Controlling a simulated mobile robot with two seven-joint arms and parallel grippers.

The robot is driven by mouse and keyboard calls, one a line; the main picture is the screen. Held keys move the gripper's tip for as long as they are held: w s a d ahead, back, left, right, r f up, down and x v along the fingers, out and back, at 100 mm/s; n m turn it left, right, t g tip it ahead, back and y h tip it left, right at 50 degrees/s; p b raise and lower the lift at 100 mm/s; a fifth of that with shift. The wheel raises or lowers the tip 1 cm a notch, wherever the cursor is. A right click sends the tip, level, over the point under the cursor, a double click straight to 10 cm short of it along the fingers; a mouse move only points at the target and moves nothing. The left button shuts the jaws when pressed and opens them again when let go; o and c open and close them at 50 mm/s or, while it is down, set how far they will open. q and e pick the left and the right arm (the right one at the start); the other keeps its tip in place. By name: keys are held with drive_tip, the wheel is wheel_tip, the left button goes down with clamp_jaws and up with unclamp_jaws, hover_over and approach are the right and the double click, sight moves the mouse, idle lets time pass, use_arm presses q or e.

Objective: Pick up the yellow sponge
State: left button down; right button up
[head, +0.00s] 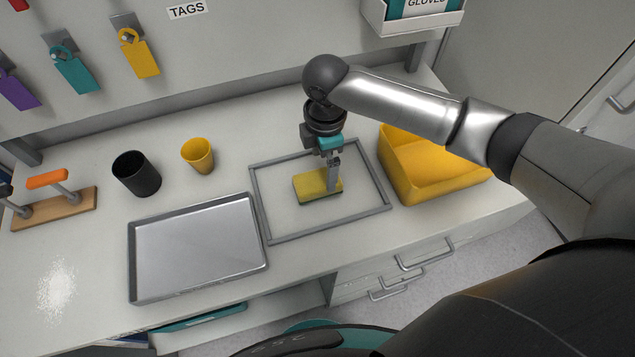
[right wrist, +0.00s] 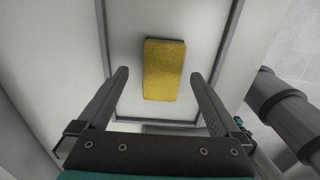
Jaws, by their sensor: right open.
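The yellow sponge (head: 311,186) lies flat on the counter inside a grey rectangular frame (head: 261,205). My right gripper (head: 333,188) is above it, pointing down, and hides part of the sponge's right end in the head view. In the right wrist view the sponge (right wrist: 164,70) shows between and beyond the two fingertips of the right gripper (right wrist: 160,75). The fingers are spread wide, with a gap on each side of the sponge. Whether the fingertips reach down to the sponge's height I cannot tell. My left gripper is not in view.
A metal tray (head: 200,245) lies left of the frame. A yellow bin (head: 440,190) stands close on the right. A yellow cup (head: 198,155) and a black cup (head: 136,173) stand behind the tray. White powder (head: 57,290) lies at the counter's left.

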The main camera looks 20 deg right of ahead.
sight(325, 178)
drive_tip(key=f, duration=0.5)
drive_tip(key=shift+s+d+f+b, duration=0.1)
drive_tip(key=shift+s+b, duration=0.2)
drive_tip(key=shift+b, duration=0.1)
drive_tip(key=shift+c, duration=0.2)
drive_tip(key=c, duration=1.2)
